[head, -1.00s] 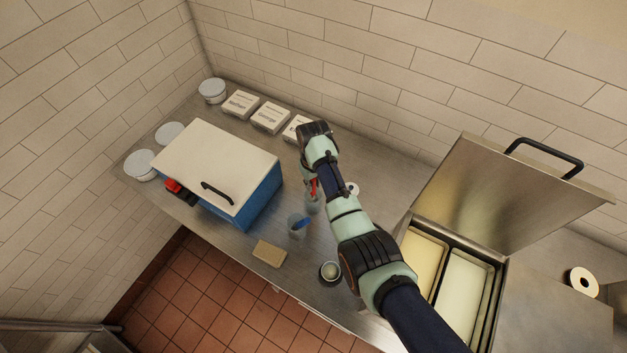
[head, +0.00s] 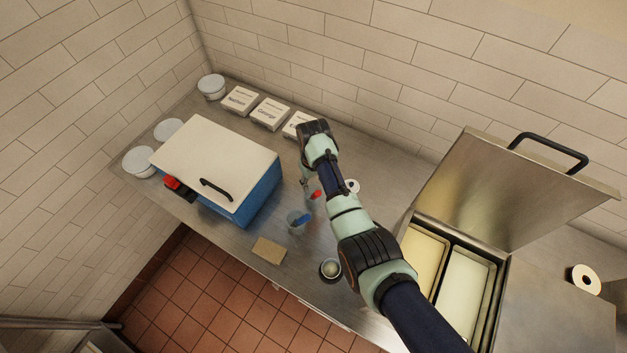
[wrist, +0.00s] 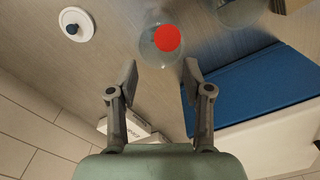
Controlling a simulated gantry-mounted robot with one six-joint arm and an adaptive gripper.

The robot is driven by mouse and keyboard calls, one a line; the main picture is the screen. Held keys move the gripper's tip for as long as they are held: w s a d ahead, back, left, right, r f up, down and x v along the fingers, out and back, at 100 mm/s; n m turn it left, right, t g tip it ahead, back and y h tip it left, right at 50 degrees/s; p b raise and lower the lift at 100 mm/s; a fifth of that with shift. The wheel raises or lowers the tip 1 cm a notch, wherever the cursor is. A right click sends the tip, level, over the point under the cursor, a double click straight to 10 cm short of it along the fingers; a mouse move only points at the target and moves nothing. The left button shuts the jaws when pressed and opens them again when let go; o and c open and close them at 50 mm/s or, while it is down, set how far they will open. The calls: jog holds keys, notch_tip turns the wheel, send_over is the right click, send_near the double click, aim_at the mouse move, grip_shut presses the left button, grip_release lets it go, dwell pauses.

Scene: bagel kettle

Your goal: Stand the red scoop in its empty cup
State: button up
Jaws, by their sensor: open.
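The red scoop (head: 316,195) stands in a clear cup on the steel counter, just below my gripper in the head view. In the wrist view the red end of the scoop (wrist: 167,38) shows inside the rim of the clear cup (wrist: 150,48). My gripper (wrist: 160,76) is open and empty, with its fingertips apart and just short of the cup. In the head view my gripper (head: 305,182) is partly hidden by my wrist. The lower part of the scoop is hard to make out.
A second clear cup with a blue scoop (head: 301,219) stands nearby. A blue box with a white lid (head: 215,165) is at left. A tan block (head: 268,250), a small dark cup (head: 330,270) and a white disc (wrist: 77,24) are around. Open bins are at right.

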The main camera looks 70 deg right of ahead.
notch_tip(320, 180, up, 12)
dwell(0.3)
dwell(0.3)
jog(key=w+a+r+n+t+h+p, duration=0.1)
jog(key=w+a+r+t+p, duration=0.2)
jog(key=a, duration=0.5)
jog(key=w+a+r+n+t+h, duration=0.1)
jog(key=w+a+r+n, duration=0.15)
jog(key=w+a, duration=0.35)
jog(key=w+a+r+n+t+h+p, duration=0.1)
jog(key=w+a+r+t+p, duration=0.15)
jog(key=a, duration=0.65)
jog(key=s+a+r+n+t+y, duration=0.1)
jog(key=s+a+r+t, duration=0.1)
jog(key=a+r, duration=0.5)
jog(key=s+a+r+n+t+y+p, duration=0.1)
jog(key=s+a+r+n+t+y, duration=0.1)
jog(key=a+r, duration=0.5)
jog(key=s+a+t, duration=0.1)
jog(key=a+t, duration=0.1)
jog(key=a, duration=0.3)
jog(key=shift+a+p, duration=0.25)
jog(key=shift+p, duration=0.05)
jog(key=shift+f, duration=0.1)
